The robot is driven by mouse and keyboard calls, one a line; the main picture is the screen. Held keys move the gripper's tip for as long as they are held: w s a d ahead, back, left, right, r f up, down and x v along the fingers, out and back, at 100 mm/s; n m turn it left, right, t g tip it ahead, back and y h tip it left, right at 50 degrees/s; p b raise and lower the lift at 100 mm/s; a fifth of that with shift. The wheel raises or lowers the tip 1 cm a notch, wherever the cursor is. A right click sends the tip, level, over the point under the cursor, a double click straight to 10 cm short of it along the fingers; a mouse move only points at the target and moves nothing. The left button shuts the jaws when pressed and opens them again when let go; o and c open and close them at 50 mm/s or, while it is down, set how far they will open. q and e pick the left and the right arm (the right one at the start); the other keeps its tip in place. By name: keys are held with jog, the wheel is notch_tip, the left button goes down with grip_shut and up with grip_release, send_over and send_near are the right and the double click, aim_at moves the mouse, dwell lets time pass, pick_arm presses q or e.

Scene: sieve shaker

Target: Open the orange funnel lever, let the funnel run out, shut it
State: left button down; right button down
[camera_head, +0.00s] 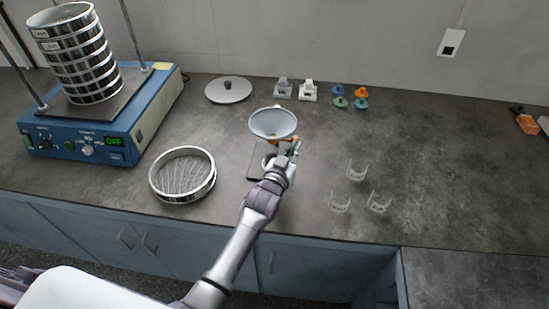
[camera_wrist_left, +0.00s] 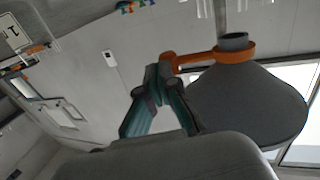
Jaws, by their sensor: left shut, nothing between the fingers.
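The grey funnel (camera_head: 273,123) stands over a dark base plate (camera_head: 255,164) near the middle of the counter. Its orange lever (camera_head: 280,138) is mostly hidden by my left arm in the head view. In the left wrist view the lever (camera_wrist_left: 190,58) sticks out sideways from an orange collar round the funnel's (camera_wrist_left: 245,105) spout. My left gripper (camera_head: 293,152) is shut and empty. In the left wrist view its fingertips (camera_wrist_left: 158,72) are right at the lever's free end; I cannot tell whether they touch. My right gripper is not in view.
A sieve (camera_head: 183,176) lies left of the funnel. A blue shaker (camera_head: 110,131) with stacked sieves (camera_head: 80,60) stands further left. A round lid (camera_head: 229,90) and small coloured pieces (camera_head: 350,97) lie behind. Clear holders (camera_head: 357,172) stand to the right; beyond them the counter is largely free.

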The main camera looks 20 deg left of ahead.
pick_arm(q)
jog(key=shift+w+d, duration=0.35)
jog(key=shift+w, duration=0.55)
jog(key=s+a, duration=0.1)
jog(key=s, duration=1.1)
jog(key=shift+a+r, duration=0.25)
jog(key=shift+a, duration=0.15)
jog(key=shift+f, duration=0.1)
